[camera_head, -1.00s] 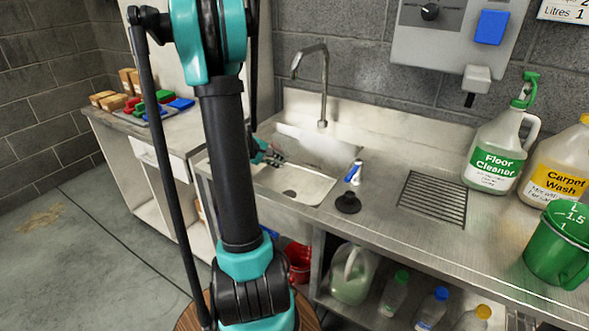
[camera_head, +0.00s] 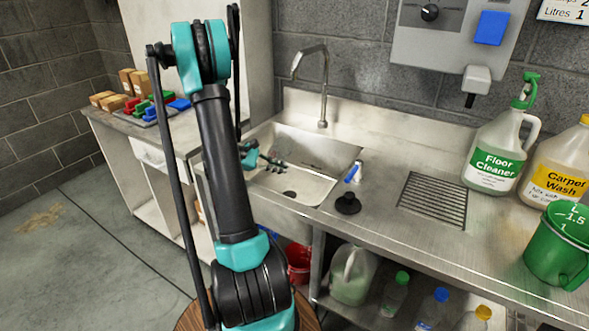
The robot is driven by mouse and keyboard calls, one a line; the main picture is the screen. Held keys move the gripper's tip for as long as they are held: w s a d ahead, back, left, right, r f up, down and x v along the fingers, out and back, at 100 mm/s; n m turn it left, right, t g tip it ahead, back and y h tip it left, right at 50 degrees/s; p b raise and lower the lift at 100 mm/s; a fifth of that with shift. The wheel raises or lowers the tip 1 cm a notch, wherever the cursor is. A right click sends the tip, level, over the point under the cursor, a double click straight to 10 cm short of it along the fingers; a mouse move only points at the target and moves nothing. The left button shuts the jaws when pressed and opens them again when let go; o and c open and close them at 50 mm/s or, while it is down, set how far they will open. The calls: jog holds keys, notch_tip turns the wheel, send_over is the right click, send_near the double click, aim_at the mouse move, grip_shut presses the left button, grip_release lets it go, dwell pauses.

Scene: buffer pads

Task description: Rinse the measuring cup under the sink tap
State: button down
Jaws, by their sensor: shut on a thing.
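The sink basin (camera_head: 318,188) is set into the steel counter, with a curved tap (camera_head: 325,80) standing at its back edge. My gripper (camera_head: 277,164) is over the left part of the basin, below and left of the tap's spout, and partly behind my own arm. Its dark fingers look closed, but I cannot make out what is between them. A green measuring cup (camera_head: 556,250) with white litre marks stands on the counter at the far right, well apart from my gripper. I see no water running from the tap.
A drain grille (camera_head: 433,198), a black stopper (camera_head: 347,203) and a small blue-and-white item (camera_head: 354,173) lie right of the basin. Floor Cleaner (camera_head: 494,160) and Carpet Wash (camera_head: 556,180) jugs stand at right. A side bench (camera_head: 120,122) with blocks is at left.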

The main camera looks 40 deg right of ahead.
aim_at(274, 147)
jog(key=shift+r+n+g+h, duration=0.3)
jog(key=shift+r+g, duration=0.1)
jog(key=shift+w+f+n+g, duration=0.1)
jog(key=shift+w+n+g, duration=0.3)
jog(key=shift+g, duration=0.2)
jog(key=r, duration=0.1)
jog(key=w+r+n+g+h, duration=0.1)
jog(key=r+n+g, duration=0.1)
jog(key=shift+w+r+h+b, duration=0.1)
jog(key=shift+w+h+b, duration=0.2)
jog(key=shift+w+b, duration=0.05)
jog(key=shift+w+r+n+g+h, duration=0.25)
jog(key=shift+r+n, duration=0.15)
jog(key=shift+r, duration=0.45)
jog(key=shift+w+r+n+g+h, duration=0.15)
jog(key=shift+r+n+g+h, duration=0.2)
jog(key=shift+r, duration=0.5)
